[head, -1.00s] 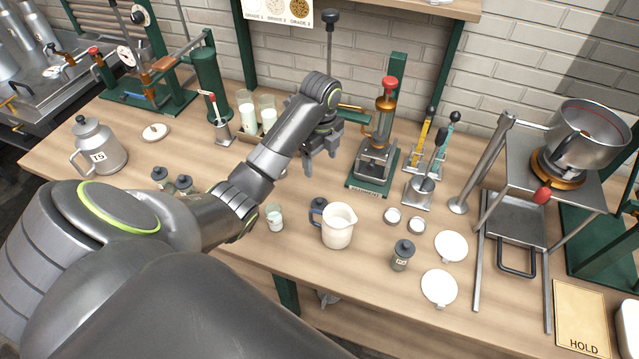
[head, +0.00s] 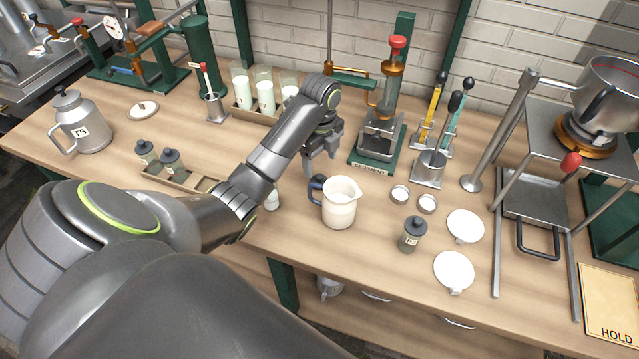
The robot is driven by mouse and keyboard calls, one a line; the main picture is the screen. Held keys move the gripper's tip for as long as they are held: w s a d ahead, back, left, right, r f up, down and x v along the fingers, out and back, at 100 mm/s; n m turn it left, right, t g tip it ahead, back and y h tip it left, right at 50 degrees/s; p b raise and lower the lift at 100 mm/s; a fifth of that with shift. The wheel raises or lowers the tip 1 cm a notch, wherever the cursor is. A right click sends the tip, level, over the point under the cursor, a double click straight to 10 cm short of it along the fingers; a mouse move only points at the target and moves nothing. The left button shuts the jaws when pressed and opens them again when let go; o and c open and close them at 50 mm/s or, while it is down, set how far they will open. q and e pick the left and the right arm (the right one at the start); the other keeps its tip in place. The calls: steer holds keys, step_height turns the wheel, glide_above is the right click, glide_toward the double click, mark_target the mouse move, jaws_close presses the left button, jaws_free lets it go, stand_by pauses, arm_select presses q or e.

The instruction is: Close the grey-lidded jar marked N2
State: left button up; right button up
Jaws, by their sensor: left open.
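A small jar with a dark grey lid (head: 413,233) stands upright on the bench right of the white pitcher. Its label is too small to read surely, and its lid appears to sit on top. Two similar grey-lidded jars, a left one (head: 147,153) and a right one (head: 172,163), stand in a wooden rack (head: 197,182) at left; I see no readable mark on them. My left gripper (head: 321,168) is open and empty, pointing down above the bench behind the pitcher, left of and apart from the single jar. My right gripper is out of view.
The white pitcher (head: 340,206) stands just in front of my left gripper. Two small round tins (head: 427,204) and white discs (head: 465,225) lie near the single jar. A green press (head: 378,140) stands behind. A TS can (head: 80,125) stands at far left.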

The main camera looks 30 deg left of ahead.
mark_target(319, 176)
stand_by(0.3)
arm_select(q)
steer(key=f+b, duration=0.1)
steer(key=f, duration=0.1)
steer(key=s+f+b, duration=0.1)
steer(key=f+b, duration=0.1)
steer(key=shift+d+f, duration=0.15)
steer(key=shift+f, duration=0.15)
steer(key=shift+w+f, duration=0.1)
steer(key=shift+f, duration=0.25)
steer(key=shift+r, duration=0.1)
steer(key=c, duration=1.1)
